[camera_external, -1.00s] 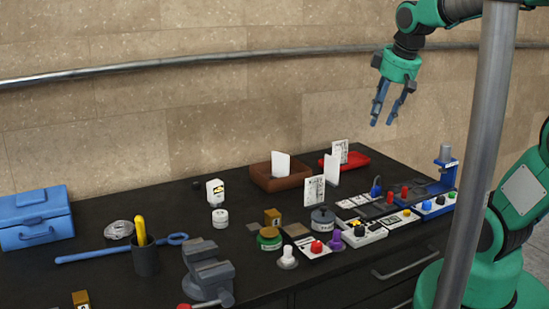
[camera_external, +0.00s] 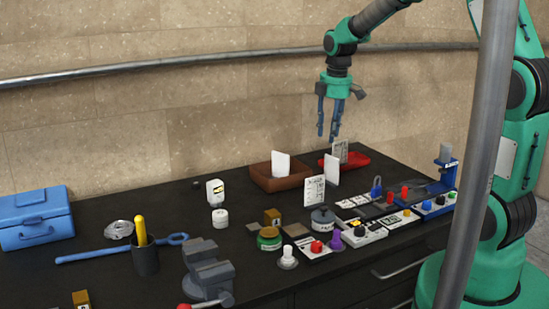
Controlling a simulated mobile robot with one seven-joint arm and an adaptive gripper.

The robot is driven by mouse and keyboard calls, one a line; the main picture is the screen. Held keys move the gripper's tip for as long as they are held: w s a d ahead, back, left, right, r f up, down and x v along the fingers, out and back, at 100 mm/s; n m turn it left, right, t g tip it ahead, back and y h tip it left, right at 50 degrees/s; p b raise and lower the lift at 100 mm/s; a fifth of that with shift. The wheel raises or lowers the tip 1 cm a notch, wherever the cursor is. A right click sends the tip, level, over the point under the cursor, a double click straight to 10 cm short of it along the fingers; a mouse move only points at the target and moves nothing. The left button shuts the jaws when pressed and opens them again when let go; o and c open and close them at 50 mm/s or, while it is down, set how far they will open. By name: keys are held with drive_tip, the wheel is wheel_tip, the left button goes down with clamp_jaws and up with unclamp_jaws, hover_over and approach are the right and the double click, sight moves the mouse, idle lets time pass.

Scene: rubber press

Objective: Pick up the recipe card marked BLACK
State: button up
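Several pale cards stand on the bench. One white card stands in the brown tray (camera_external: 262,178), a printed card (camera_external: 314,190) stands in front of it to the right, a plain-looking card (camera_external: 332,170) stands behind that, and another printed card (camera_external: 341,151) stands by the red tray (camera_external: 357,160). The writing is too small to read, so I cannot tell which is marked BLACK. My gripper (camera_external: 327,139) points down with its fingers apart. In the picture it is just above the cards near the red tray. It is open and holds nothing.
Button boxes (camera_external: 363,232), a blue press-like device (camera_external: 446,170) and small knobs crowd the bench's right front. A grey vise (camera_external: 207,270), a dark cup (camera_external: 145,260), a blue wrench and a blue toolbox (camera_external: 35,217) stand left. A grey pole (camera_external: 485,150) crosses the right foreground.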

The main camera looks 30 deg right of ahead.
drive_tip(key=w+f+n, duration=0.1)
drive_tip(key=w+f, duration=0.1)
drive_tip(key=f, duration=0.2)
drive_tip(key=w+f+n+g, duration=0.1)
drive_tip(key=w+f+n, duration=0.1)
drive_tip(key=w+f, duration=0.1)
drive_tip(key=w+f+n+p, duration=0.1)
drive_tip(key=w+f, duration=0.1)
drive_tip(key=f, duration=0.3)
drive_tip(key=shift+w+f+n, duration=0.2)
drive_tip(key=shift+w+n, duration=0.1)
hover_over(313, 201)
drive_tip(key=shift+w+d+f, duration=0.1)
drive_tip(key=shift+f, duration=1.35)
drive_tip(key=shift+w+d+f, duration=0.1)
drive_tip(key=shift+w+f, duration=0.05)
drive_tip(key=shift+f, duration=1.25)
drive_tip(key=shift+w+d+f, duration=0.1)
drive_tip(key=shift+f, duration=1.35)
drive_tip(key=shift+f+b, duration=0.35)
drive_tip(key=shift+f, duration=2.2)
drive_tip(key=shift+c, duration=0.3)
clamp_jaws()
